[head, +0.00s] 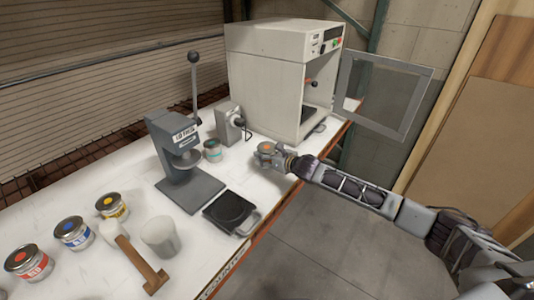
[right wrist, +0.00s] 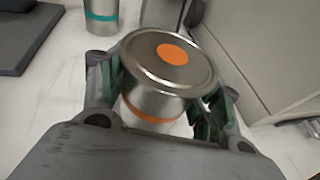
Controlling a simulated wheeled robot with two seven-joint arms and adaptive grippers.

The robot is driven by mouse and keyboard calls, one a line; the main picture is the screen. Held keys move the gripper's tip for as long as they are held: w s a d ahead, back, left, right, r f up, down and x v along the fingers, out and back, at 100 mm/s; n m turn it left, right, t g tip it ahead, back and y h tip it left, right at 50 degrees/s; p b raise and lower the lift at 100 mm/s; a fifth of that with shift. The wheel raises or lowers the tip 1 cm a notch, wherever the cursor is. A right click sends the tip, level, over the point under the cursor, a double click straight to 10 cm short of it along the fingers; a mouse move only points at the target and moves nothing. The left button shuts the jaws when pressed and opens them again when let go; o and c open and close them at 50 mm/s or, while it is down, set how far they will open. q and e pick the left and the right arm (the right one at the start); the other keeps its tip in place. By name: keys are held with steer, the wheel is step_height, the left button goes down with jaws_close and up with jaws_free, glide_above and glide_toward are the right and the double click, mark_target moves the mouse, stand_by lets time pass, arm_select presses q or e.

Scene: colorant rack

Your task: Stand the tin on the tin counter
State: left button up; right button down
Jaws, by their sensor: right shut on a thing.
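The tin (head: 266,147) is a metal can with an orange dot on its lid and an orange band. It also shows in the right wrist view (right wrist: 170,60), upright between the fingers. My right gripper (head: 272,157) is shut around its side; it also shows in the right wrist view (right wrist: 163,100). The tin is over the white worktop (head: 130,190), in front of the open cabinet; I cannot tell whether its base touches the surface. Lettering on the worktop's front edge (head: 222,278) is partly legible. My left gripper is not in view.
A teal-banded tin (head: 213,150) stands left of the held tin, by a grey lever press (head: 180,165). A black-topped scale (head: 230,211) lies near the front edge. The cabinet door (head: 382,92) hangs open.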

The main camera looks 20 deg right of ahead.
steer(key=shift+f, duration=1.35)
steer(key=shift+f, duration=0.1)
steer(key=shift+c, duration=1.7)
jaws_free()
steer(key=shift+b+v, duration=0.45)
steer(key=shift+v, duration=4.95)
steer(key=shift+s+d+r, duration=0.15)
steer(key=shift+s+r, duration=0.1)
steer(key=shift+s, duration=0.3)
